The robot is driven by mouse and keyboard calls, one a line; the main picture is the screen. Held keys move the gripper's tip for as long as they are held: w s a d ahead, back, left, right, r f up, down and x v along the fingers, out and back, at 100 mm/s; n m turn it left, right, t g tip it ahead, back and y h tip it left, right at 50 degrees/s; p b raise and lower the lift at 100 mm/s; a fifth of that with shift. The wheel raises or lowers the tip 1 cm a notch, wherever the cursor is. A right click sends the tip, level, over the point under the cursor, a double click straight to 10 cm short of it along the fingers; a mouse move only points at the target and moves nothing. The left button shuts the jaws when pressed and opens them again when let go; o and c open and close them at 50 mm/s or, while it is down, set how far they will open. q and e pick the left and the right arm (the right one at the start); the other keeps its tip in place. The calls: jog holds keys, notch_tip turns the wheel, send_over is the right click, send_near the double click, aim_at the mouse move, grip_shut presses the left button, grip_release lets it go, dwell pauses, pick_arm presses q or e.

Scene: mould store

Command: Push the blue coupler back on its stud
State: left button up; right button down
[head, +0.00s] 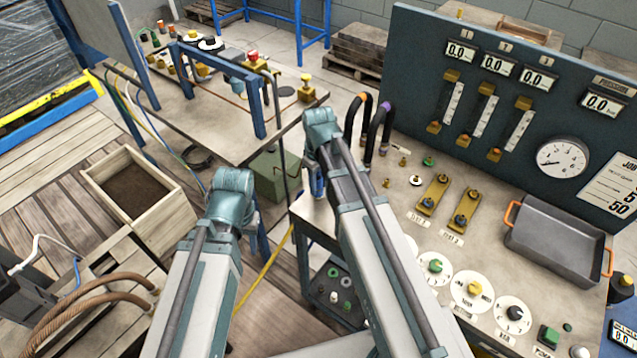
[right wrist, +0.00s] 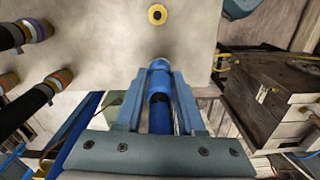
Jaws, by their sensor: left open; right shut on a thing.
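In the right wrist view my right gripper (right wrist: 160,85) is shut on the blue coupler (right wrist: 160,67), with a finger on each side. A dark hose section with a blue band lies below the coupler, between the fingers. In the head view the blue coupler (head: 317,182) shows just under the end of my right arm, beside the bench edge. A round yellow fitting with a dark centre (right wrist: 157,14) is on the bench top, apart from the coupler's tip. I cannot tell whether it is the stud. My left arm ends at the left centre of the head view; its fingers are hidden.
Black hoses with an orange band (head: 362,97) and a purple band (head: 385,106) rise near the coupler. A meter panel (head: 560,120) stands behind. A second table (head: 190,115) is at upper left.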

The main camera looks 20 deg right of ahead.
jog(key=shift+f, duration=0.2)
dwell(0.3)
jog(key=shift+c, duration=2.2)
grip_release()
notch_tip(320, 180, up, 14)
jog(key=p, duration=1.3)
jog(key=shift+f, duration=0.1)
